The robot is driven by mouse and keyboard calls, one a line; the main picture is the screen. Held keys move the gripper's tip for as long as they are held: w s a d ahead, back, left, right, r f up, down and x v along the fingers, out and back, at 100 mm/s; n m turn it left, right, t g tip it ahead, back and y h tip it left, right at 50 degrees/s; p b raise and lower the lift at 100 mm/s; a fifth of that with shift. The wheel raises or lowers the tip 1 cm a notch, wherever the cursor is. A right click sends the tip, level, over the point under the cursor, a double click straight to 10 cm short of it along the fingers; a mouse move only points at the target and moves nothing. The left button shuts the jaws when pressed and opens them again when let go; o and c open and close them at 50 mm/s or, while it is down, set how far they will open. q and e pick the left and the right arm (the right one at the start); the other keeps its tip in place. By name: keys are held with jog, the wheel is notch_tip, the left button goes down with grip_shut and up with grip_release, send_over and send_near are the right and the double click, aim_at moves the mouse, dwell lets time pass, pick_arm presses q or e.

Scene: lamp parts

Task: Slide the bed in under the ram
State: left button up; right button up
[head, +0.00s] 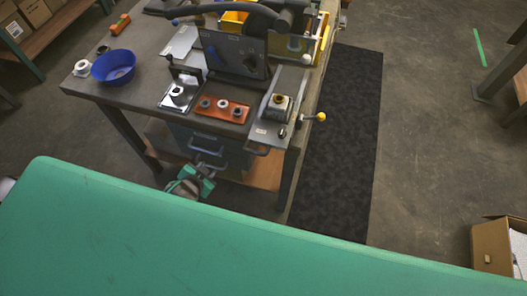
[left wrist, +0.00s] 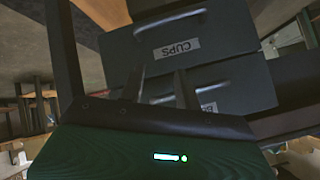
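The bed looks to be the grey slide plate (head: 268,125) at the bench's front right, out in front of the black press (head: 290,18). A pale metal block (head: 278,106) with a dark and yellowish top sits on it. A dark handle (head: 257,150) shows at the plate's front end. The ram cannot be made out among the press parts. My left gripper (head: 208,168) is low in front of the bench drawers, below and left of the bed. In the left wrist view its two fingers (left wrist: 162,80) stand apart with nothing between them. My right gripper is not in view.
Drawers (left wrist: 168,47), one labelled CUPS, face my left gripper. A yellow-knobbed lever (head: 320,117) sticks out right of the bed. A dark mat (head: 340,140) lies right.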

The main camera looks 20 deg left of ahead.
aim_at(261, 154)
pick_arm(q)
jog(key=w+r+m+t, duration=0.1)
jog(key=r, duration=0.3)
jog(key=w+d+r+m+t+h, duration=0.1)
jog(key=w+r, duration=0.1)
jog(key=r, duration=0.2)
jog(key=w+r+m+t+h, duration=0.1)
jog(key=r, duration=0.4)
jog(key=shift+w+d+t, duration=0.15)
jog(key=shift+w+t, duration=0.1)
jog(key=shift+t, duration=0.05)
jog(key=d+r+m+g+h, duration=0.1)
jog(key=d+r+m+h, duration=0.4)
jog(key=r+m+h, duration=0.5)
jog(key=s+m+g+h, duration=0.3)
jog(key=s+m+g, duration=0.4)
jog(key=m+g, duration=0.1)
jog(key=p+x, duration=0.1)
jog(key=x, duration=0.3)
jog(key=p+x, duration=0.1)
jog(key=x, duration=0.4)
jog(key=p+x, duration=0.2)
jog(key=x, duration=0.2)
jog(key=shift+s+d+f, duration=0.15)
jog(key=shift+d+f, duration=0.2)
jog(key=shift+d, duration=0.05)
jog(key=shift+c, duration=0.4)
jog(key=shift+f, duration=0.1)
grip_shut()
